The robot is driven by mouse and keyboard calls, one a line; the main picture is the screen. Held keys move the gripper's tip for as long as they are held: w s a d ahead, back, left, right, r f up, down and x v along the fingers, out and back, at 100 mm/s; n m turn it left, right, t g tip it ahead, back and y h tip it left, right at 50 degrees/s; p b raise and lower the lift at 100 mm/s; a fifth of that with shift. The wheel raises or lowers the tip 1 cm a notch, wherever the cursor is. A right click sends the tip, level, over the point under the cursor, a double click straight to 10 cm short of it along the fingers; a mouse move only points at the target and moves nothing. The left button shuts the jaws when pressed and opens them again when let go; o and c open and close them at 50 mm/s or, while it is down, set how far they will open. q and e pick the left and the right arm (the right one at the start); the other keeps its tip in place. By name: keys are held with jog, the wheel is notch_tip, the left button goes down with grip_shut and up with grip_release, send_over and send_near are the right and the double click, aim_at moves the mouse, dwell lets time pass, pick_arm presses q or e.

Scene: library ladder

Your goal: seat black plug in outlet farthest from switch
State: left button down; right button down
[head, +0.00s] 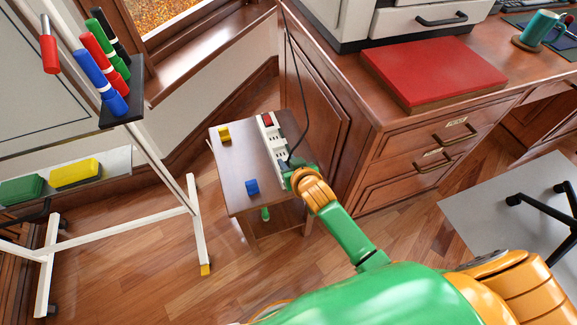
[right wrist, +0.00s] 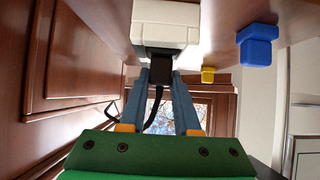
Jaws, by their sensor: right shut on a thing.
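A white power strip (head: 272,140) lies on the small wooden table, its red switch (head: 267,119) at the far end. Its near end shows at the top of the right wrist view (right wrist: 166,22). My right gripper (head: 288,168) is at the strip's near end, away from the switch. Its two fingers (right wrist: 163,100) are shut on the black plug (right wrist: 158,68). The plug meets the strip's lower edge in the right wrist view; I cannot tell whether its prongs are in an outlet. In the head view my gripper mostly hides the plug and near outlet. My left gripper is not in view.
A yellow block (head: 223,133) and a blue block (head: 252,187) sit on the small table (head: 235,165). A black cord (head: 301,90) hangs down to the plug. The wooden desk cabinet (head: 318,105) stands close on the right; a whiteboard stand (head: 193,215) is on the left.

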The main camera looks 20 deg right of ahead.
jog(key=shift+f, duration=0.1)
jog(key=c, duration=0.6)
grip_release()
jog(key=shift+c, duration=0.2)
